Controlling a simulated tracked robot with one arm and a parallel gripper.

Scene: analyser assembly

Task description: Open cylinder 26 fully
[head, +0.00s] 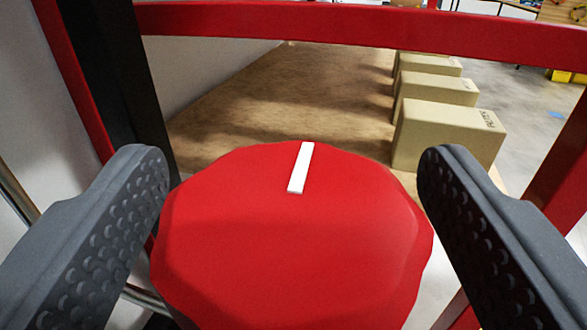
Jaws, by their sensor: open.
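A large red knob (290,250) with a wavy rim fills the lower middle of the head view. A white mark (301,168) on its top points away from me and leans slightly right. No number shows, so I cannot tell whether it belongs to cylinder 26; the body below the knob is hidden. My gripper (293,170) is open, with one grey dimpled finger on each side of the knob. The left finger is close to the knob's left edge, and the right finger is close to its right edge. I cannot tell whether either touches it.
A red frame bar (330,22) crosses behind the knob. A black and red post (105,75) stands close at left, and another red post (562,165) at right. Several tan boxes (440,140) stand beyond on a brown surface (270,105).

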